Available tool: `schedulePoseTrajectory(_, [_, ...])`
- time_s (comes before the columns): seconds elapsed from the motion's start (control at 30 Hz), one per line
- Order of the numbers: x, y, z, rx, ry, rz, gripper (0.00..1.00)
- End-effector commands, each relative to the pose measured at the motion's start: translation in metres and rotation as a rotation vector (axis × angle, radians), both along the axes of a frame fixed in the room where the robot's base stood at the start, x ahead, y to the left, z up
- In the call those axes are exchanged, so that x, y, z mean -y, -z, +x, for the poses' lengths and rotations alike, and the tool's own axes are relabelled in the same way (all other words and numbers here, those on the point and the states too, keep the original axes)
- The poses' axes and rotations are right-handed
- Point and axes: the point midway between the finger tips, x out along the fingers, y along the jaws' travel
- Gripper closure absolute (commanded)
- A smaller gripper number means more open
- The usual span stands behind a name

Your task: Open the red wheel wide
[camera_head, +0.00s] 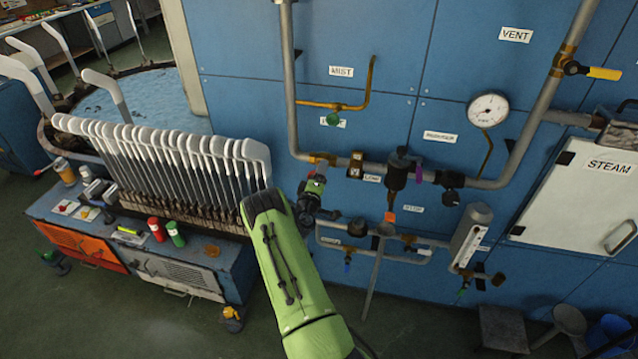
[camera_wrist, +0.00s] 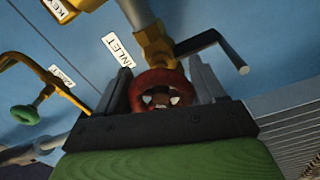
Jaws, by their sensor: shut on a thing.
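The red wheel (camera_wrist: 160,76) is a small round handwheel on a brass valve (camera_wrist: 154,48) in the wrist view, next to a label reading INLET. My gripper (camera_wrist: 163,84) is shut on it, with one dark finger on each side of the rim. The lower part of the wheel is hidden by my gripper's dark body. In the head view my gripper (camera_head: 311,197) is at the pipes on the blue wall, and only a bit of red shows there. How far the wheel is turned cannot be told.
A bent grey lever (camera_wrist: 212,42) stands close beside the valve. A green wheel (camera_wrist: 25,114) on a brass pipe is at the left. In the head view, a row of white sock boards (camera_head: 165,150) stands left of my arm, and a pressure gauge (camera_head: 488,109) is to the right.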

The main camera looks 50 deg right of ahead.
Motion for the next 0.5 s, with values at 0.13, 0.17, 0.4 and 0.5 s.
schedulePoseTrajectory(0.13, [-0.0005, 0.0039, -0.0006, -0.128, 0.002, -0.052, 0.61])
schedulePoseTrajectory(0.17, [-0.0003, 0.0036, -0.0007, -0.151, 0.000, -0.061, 0.61])
schedulePoseTrajectory(0.4, [0.0000, 0.0015, -0.0012, -0.321, 0.002, -0.133, 0.61])
schedulePoseTrajectory(0.5, [-0.0001, 0.0005, -0.0010, -0.376, 0.002, -0.157, 0.61])
